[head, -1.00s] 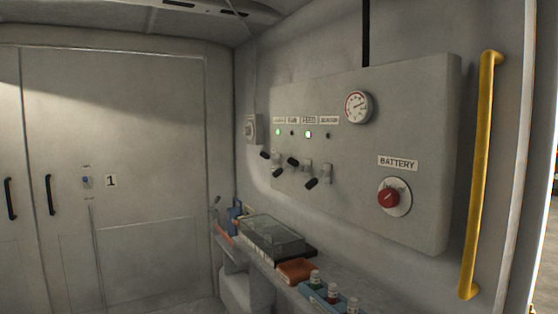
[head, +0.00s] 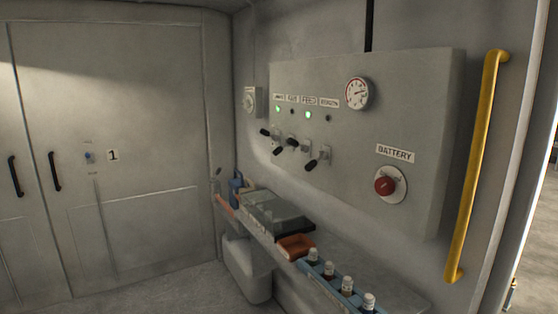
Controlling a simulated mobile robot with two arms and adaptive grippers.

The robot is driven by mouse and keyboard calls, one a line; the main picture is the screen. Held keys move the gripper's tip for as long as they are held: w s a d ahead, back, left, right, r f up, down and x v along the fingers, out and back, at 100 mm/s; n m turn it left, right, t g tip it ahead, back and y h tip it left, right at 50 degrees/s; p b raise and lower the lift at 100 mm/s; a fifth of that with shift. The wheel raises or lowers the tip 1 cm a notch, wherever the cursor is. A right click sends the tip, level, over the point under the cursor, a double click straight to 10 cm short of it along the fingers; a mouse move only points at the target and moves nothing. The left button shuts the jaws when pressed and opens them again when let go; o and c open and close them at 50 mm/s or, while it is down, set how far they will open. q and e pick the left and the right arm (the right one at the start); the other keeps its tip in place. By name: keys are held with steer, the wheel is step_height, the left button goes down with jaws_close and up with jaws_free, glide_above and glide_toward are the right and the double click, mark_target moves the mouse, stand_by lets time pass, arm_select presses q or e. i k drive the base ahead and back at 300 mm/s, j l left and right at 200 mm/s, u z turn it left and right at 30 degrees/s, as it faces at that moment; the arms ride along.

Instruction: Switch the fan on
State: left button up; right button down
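The grey control panel (head: 400,115) is on the right wall. Its top row has several small labels; the second (head: 292,98) seems to read FAN, but is blurred, and the third reads FEED. The lamp under the second label (head: 292,111) is dark. The lamps under the first (head: 277,108) and third (head: 308,115) glow green; the fourth is dark. Below is a row of black-handled lever switches. The second lever (head: 278,151) points lower than the first (head: 265,132) and third (head: 292,143); the fourth (head: 311,164) is also low. Neither gripper is in view.
A red BATTERY knob (head: 384,186) and a round gauge (head: 357,93) are on the panel. A yellow handrail (head: 477,165) stands to its right. Below, a narrow shelf (head: 395,292) holds bottles, an orange tray (head: 296,247) and a dark clear-lidded case (head: 275,215). Grey doors are at left.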

mark_target(279, 149)
steer(key=i+j, duration=0.35)
steer(key=i+j+z, duration=0.1)
steer(key=i+j, duration=0.25)
steer(key=j, duration=0.15)
steer(key=i+j, duration=0.35)
steer(key=i+j+z, duration=0.1)
steer(key=i+j, duration=0.2)
steer(key=j, duration=0.25)
steer(key=i+j, duration=0.35)
steer(key=j, duration=0.15)
steer(key=z, duration=0.05)
